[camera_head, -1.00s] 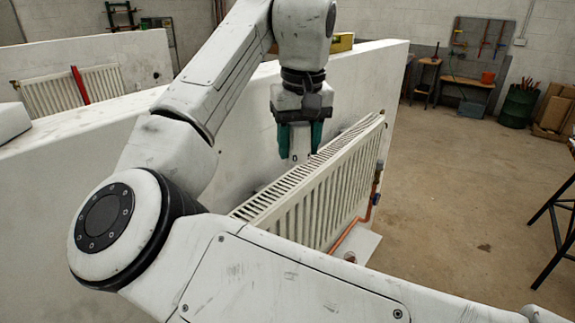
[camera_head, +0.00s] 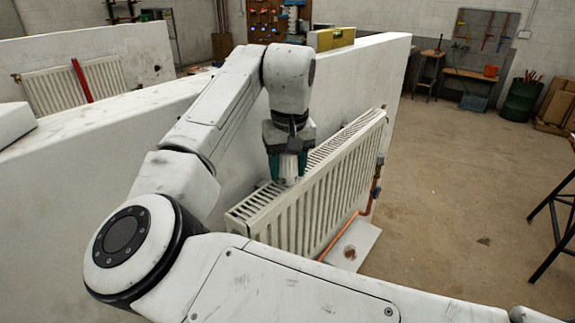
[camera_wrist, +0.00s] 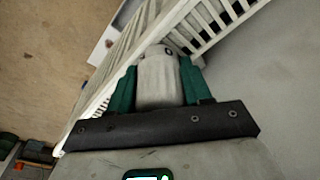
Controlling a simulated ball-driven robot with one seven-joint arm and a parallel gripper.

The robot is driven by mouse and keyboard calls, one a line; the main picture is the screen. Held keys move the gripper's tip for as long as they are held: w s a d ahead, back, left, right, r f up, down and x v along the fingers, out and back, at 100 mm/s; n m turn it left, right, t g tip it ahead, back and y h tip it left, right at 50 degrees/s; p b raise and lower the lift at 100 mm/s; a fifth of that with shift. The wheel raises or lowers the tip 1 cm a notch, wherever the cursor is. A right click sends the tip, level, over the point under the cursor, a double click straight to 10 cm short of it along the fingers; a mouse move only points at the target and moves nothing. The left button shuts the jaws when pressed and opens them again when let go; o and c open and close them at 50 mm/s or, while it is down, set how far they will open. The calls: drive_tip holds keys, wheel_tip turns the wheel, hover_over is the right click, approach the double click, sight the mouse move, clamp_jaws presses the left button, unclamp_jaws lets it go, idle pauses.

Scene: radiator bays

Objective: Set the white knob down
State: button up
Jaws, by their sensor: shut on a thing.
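The white knob (camera_wrist: 160,80) is between the green fingers of my gripper (camera_wrist: 160,90) in the wrist view. My gripper is shut on it. In the head view my gripper (camera_head: 287,172) points down over the top grille of the white radiator (camera_head: 318,180), close to its wall side. The knob (camera_head: 289,170) shows as a pale shape between the fingers. I cannot tell whether its lower end touches the grille. The radiator also shows beyond the fingers in the wrist view (camera_wrist: 120,65).
Copper pipe (camera_head: 340,236) and a white board (camera_head: 352,246) lie by the radiator's foot. The concrete floor to the right is clear up to a black stand (camera_head: 556,220).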

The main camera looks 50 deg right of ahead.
drive_tip(key=shift+f, duration=0.1)
drive_tip(key=o, duration=1.1)
drive_tip(key=r, duration=0.8)
drive_tip(key=s+a+r+b, duration=0.1)
drive_tip(key=r, duration=0.3)
drive_tip(key=shift+s+r, duration=0.1)
